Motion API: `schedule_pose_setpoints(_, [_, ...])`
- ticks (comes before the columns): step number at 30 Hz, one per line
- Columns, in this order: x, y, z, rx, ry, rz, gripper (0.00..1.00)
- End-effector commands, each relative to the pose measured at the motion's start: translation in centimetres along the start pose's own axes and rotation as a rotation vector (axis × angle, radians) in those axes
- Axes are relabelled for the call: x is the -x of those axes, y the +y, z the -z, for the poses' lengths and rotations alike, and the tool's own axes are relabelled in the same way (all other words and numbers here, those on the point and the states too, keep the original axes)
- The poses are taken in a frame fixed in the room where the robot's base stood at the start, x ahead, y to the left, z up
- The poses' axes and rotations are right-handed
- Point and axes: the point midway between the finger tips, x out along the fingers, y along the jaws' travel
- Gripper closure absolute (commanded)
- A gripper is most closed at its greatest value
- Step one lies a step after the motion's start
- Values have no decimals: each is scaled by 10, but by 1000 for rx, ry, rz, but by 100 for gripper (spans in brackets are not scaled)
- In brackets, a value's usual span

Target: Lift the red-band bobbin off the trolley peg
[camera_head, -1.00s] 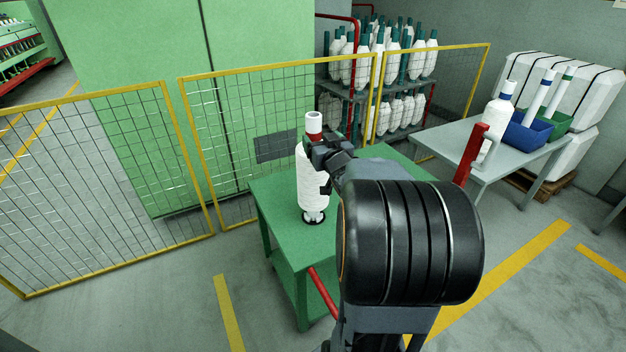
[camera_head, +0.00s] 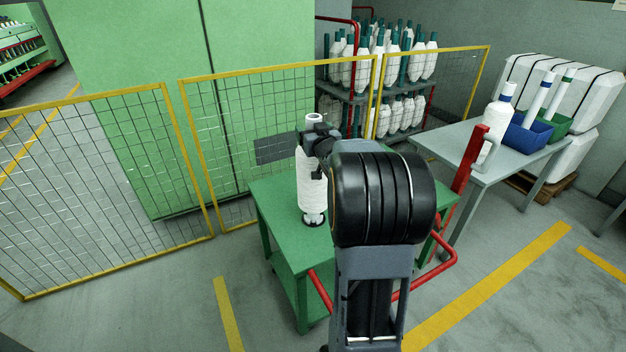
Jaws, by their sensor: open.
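The bobbin (camera_head: 311,190), wound with white yarn, stands upright on the green trolley (camera_head: 275,216), its base on a small dark peg foot. Its pale tube top shows above my gripper; the red band is hidden behind the gripper now. My gripper (camera_head: 312,142) is at the upper part of the bobbin, just below the tube top. The jaws are open, and I cannot tell whether they touch the tube. My arm hides the right part of the trolley top.
A yellow mesh fence (camera_head: 270,70) runs behind the trolley. A grey table (camera_head: 460,147) at right holds a white-yarn bobbin (camera_head: 497,115) with a blue band, a blue bin (camera_head: 527,134) and a green bin (camera_head: 560,122). A rack (camera_head: 349,88) of bobbins stands behind.

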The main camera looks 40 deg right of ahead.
Motion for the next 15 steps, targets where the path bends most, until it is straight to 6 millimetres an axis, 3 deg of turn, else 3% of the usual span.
schedule_pose_setpoints(2, [0, 0, 0, 0, 0, 0, 22])
schedule_pose_setpoints(15, [0, 0, 0, 0, 1, 0, 63])
